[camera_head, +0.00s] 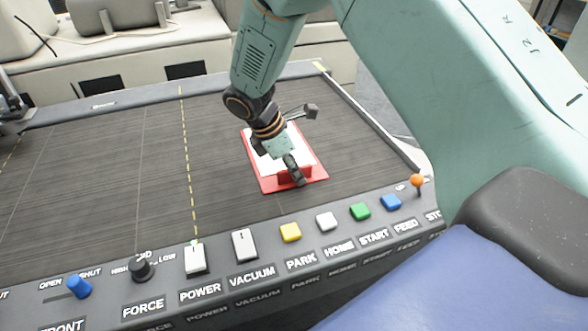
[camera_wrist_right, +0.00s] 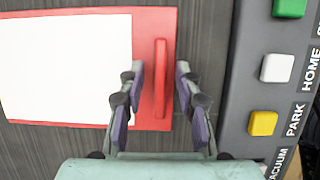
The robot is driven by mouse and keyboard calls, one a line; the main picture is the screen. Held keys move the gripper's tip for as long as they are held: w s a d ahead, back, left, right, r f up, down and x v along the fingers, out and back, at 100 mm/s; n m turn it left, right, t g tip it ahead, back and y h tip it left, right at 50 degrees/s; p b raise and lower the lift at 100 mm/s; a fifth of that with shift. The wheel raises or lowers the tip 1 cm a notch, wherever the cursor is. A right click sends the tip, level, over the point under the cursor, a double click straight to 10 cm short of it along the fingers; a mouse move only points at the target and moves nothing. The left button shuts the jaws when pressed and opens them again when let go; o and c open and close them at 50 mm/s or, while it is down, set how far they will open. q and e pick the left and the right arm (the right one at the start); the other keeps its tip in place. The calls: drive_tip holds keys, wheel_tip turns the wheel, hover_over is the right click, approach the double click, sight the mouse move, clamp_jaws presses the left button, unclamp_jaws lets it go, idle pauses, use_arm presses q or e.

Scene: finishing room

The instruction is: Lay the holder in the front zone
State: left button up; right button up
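The holder is a red board (camera_head: 266,184) with a white sheet on it and a raised red handle bar. It lies flat on the dark bed (camera_head: 140,150), right of a dashed yellow line, near the control panel. It also shows in the right wrist view (camera_wrist_right: 153,20), where the bar stands between my fingers. My right gripper (camera_wrist_right: 157,88) is open around the bar, one finger on each side, with gaps showing. In the head view the right gripper (camera_head: 285,165) partly hides the holder. I cannot tell which part is the front zone.
The control panel (camera_head: 215,290) runs along the near edge, with buttons, switches, a knob and an orange-topped lever (camera_head: 417,181). A blue lever (camera_head: 79,286) stands at the lower left, near the word FRONT. The bed left of the holder is clear.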

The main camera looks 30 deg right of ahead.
drive_tip(key=v, duration=1.2)
drive_tip(key=shift+a+p, duration=0.2)
drive_tip(key=shift+p, duration=0.25)
